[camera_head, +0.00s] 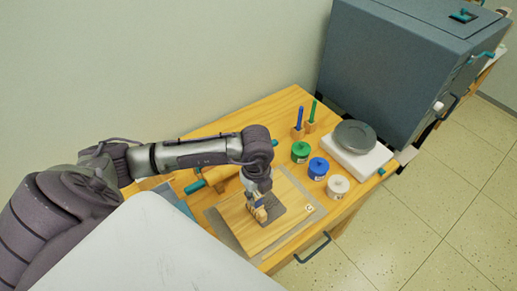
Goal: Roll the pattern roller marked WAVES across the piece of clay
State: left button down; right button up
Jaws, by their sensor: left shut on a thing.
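My left gripper (261,205) points down over a wooden board (245,232). It is shut on a small wood-coloured tool with a blue part (258,213), mostly hidden by the fingers. No WAVES mark can be read on it. My right gripper is not in view.
A teal-handled rolling pin (215,178) lies behind my left wrist. Blue- and green-handled tools (298,124) stand farther back. Green, blue and white jars (318,168) stand right of the board, near a white scale (357,155). A large grey-blue cabinet (395,75) is at right.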

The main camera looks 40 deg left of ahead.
pick_arm(q)
jog(key=shift+s+a, duration=0.2)
jog(key=shift+s, duration=0.3)
jog(key=shift+w+f, duration=0.1)
jog(key=shift+f, duration=0.05)
dwell(0.4)
notch_tip(320, 180, up, 8)
jog(key=p, duration=0.5)
jog(key=shift+p, duration=0.4)
jog(key=shift+w, duration=0.1)
